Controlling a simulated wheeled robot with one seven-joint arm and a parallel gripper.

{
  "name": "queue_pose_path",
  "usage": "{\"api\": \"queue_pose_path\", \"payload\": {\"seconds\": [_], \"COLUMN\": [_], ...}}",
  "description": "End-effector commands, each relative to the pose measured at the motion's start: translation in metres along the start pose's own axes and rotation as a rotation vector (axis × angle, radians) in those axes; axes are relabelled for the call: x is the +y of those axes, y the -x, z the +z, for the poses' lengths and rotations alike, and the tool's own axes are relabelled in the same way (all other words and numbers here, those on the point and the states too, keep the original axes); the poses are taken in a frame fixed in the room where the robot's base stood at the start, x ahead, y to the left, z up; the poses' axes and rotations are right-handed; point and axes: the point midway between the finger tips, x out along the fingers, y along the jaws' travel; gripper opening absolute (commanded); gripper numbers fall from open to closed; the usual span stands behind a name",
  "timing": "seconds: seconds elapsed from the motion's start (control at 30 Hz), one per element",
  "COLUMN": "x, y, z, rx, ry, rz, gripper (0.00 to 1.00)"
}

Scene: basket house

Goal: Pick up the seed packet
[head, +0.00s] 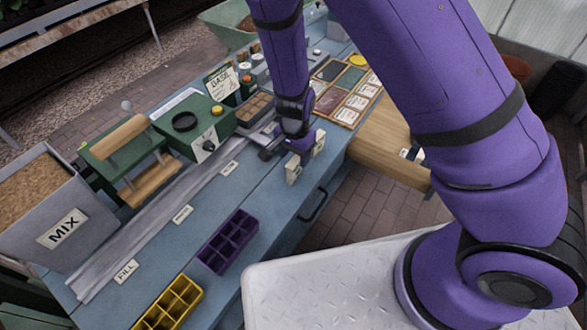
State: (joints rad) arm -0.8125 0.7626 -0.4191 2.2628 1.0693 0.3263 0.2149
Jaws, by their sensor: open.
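My gripper (306,158) is open above the blue bench, near its right edge, with its two pale fingers apart. No object shows between them, though the arm hides part of that area. Several small cream cards that look like seed packets (357,102) lie in a wooden compartment tray (333,112), beyond my gripper and to its right. A larger card reading "BASIL" (224,82) stands upright at the back of the bench, left of my arm. I cannot tell which one is the task's seed packet.
A purple cell tray (228,241) and a yellow one (170,304) sit at the front of the blue bench (262,190). A green press machine (195,128) and a grey MIX bin (48,210) stand left. A wooden surface (375,150) adjoins right. The middle bench is clear.

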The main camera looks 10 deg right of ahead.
Motion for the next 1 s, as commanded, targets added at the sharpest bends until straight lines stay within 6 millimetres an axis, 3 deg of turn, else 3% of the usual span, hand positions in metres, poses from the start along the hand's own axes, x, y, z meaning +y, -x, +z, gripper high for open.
{"api": "queue_pose_path", "payload": {"seconds": [0.4, 0.7, 0.73, 0.93, 1.0], "x": [0.001, 0.001, 0.001, 0.001, 0.001], "y": [-0.047, -0.051, -0.051, -0.051, -0.051], "z": [0.004, 0.005, 0.005, 0.005, 0.005], "rx": [0.000, 0.000, 0.000, 0.000, 0.000], "ry": [-0.002, 0.000, 0.000, 0.000, 0.000], "rz": [0.001, -0.001, -0.001, 0.000, 0.000], "gripper": [0.57, 0.57, 0.55, 0.09, 0.05]}}
